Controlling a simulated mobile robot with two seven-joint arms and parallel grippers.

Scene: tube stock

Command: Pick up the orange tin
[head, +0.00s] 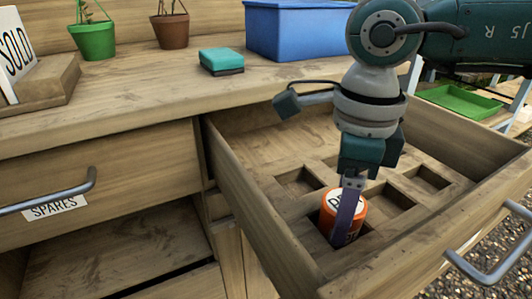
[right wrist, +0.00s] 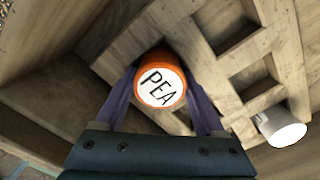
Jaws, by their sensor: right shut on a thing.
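The orange tin (head: 361,219) has a white lid with dark lettering, and stands upright at the front left compartment of the open drawer (head: 253,208). My right gripper (head: 350,212) points down into the drawer, with its purple fingers on the tin. My left gripper is not in view.
The drawer has several square compartments; those near the tin look empty. A white round thing (right wrist: 282,128) shows at the right wrist view's edge. On the counter are a blue bin (head: 298,32), a teal-and-dark block (head: 221,61) and potted plants. A "SPARES" drawer (head: 100,180) is left.

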